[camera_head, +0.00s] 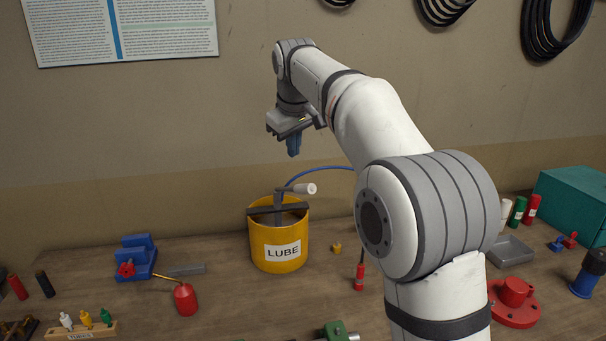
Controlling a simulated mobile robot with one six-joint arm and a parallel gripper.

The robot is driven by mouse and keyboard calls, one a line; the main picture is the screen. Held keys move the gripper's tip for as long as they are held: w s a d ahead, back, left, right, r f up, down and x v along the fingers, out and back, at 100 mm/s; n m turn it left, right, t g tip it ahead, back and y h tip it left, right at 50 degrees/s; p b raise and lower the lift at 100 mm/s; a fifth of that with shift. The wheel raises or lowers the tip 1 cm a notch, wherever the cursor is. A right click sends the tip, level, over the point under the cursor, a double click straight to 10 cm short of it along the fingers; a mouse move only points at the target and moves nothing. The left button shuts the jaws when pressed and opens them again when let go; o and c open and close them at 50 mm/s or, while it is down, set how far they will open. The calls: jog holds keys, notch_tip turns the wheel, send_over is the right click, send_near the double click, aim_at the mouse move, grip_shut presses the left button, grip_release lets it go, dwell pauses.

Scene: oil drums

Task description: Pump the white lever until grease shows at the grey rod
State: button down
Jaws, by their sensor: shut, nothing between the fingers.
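A yellow bucket (279,240) labelled LUBE stands on the bench near the middle of the view. A dark bar crosses its top, with a grey post at the middle. The white lever (304,188) sticks out from the post to the right. A blue hose (322,169) runs from the post to the right and passes behind my arm. My gripper (293,150) hangs above the bucket, pointing down, shut and empty, apart from the lever. I cannot make out the grey rod or any grease; my arm hides part of the bench.
A red oil can (185,299) and a blue vise-like block (136,256) stand left of the bucket. A small red cylinder (359,277) stands to its right. A red flanged part (515,298), a grey tray (510,251) and a green box (572,205) are at the right.

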aim_at(301, 186)
jog(key=f, duration=0.3)
jog(key=w+f, duration=0.1)
jog(key=f, duration=0.1)
jog(key=shift+d+f, duration=0.25)
jog(key=shift+d, duration=0.15)
jog(key=shift+s+d+f, duration=0.15)
jog(key=shift+d+f, duration=0.2)
jog(key=shift+f, duration=0.4)
